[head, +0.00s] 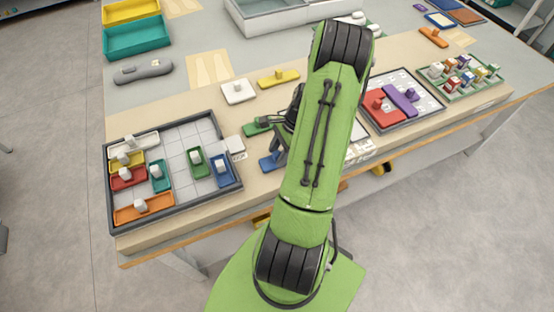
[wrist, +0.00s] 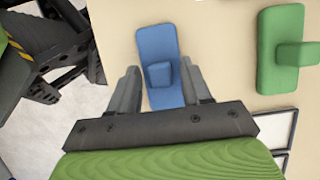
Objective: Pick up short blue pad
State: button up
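The short blue pad (head: 267,163) lies on the beige table strip, just right of the left tray. In the wrist view the blue pad (wrist: 155,40) shows its raised blue knob (wrist: 159,74). My gripper (wrist: 160,72) is open, one finger on each side of the knob in the picture, with gaps on both sides. I cannot tell how far above the pad the fingertips are. In the head view my arm and gripper (head: 280,150) partly hide the pad's right side.
A green pad (wrist: 280,50) lies close to the right in the wrist view. The left tray (head: 112,190) holds several coloured pieces. A second tray (head: 408,125) with red and purple pieces lies right of my arm. White and yellow pads (head: 278,78) lie farther back.

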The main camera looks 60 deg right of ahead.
grip_shut()
